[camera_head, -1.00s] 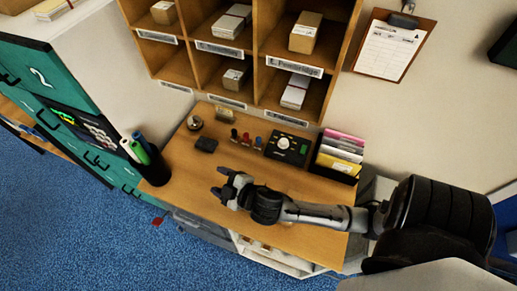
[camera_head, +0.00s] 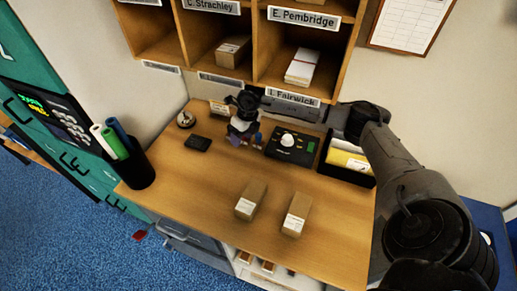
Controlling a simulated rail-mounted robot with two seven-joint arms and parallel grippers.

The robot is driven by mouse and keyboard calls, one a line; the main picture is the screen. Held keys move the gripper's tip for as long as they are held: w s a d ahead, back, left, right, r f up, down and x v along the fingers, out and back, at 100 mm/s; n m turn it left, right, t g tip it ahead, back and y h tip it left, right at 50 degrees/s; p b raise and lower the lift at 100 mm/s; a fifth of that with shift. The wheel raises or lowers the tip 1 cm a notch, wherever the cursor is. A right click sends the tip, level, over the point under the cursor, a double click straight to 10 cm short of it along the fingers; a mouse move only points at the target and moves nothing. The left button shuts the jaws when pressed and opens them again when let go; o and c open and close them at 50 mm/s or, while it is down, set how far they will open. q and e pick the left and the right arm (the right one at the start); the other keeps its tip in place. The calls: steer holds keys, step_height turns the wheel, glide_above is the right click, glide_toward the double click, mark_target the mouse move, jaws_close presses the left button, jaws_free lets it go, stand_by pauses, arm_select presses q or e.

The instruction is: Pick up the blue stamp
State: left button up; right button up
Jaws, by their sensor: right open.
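My right gripper (camera_head: 241,136) reaches over the back of the wooden desk (camera_head: 200,180), pointing down at the row of small stamps. It is open. It hides most of the stamps. A small blue bit, probably the blue stamp (camera_head: 258,138), shows at the gripper's right side, left of the black control box. A red bit of another stamp (camera_head: 233,141) shows at its left side. I cannot tell whether the fingers are around the blue stamp or only beside it. My left gripper is not in view.
The black control box (camera_head: 293,146) and a black file tray (camera_head: 346,162) stand right of the gripper. A bell (camera_head: 185,119) and a dark pad (camera_head: 198,143) lie left. Two cartons (camera_head: 251,199) (camera_head: 297,214) lie in front. Pigeonholes (camera_head: 258,50) rise behind.

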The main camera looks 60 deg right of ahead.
mark_target(259, 133)
steer(key=d, duration=0.2)
steer(key=s+d+g+h, duration=0.1)
steer(key=d, duration=0.1)
steer(key=s+d+m+h+b, duration=0.1)
steer(key=d, duration=0.2)
steer(key=shift+s+r, duration=0.1)
steer(key=shift+r, duration=0.3)
steer(key=shift+s+d+f+g+h, duration=0.1)
steer(key=shift+d+f+g+h, duration=0.05)
steer(key=shift+g+h, duration=0.15)
steer(key=shift+a+f+p, duration=0.2)
steer(key=shift+f+p, duration=0.3)
steer(key=shift+f, duration=2.95)
steer(key=shift+c, duration=0.5)
steer(key=c, duration=0.9)
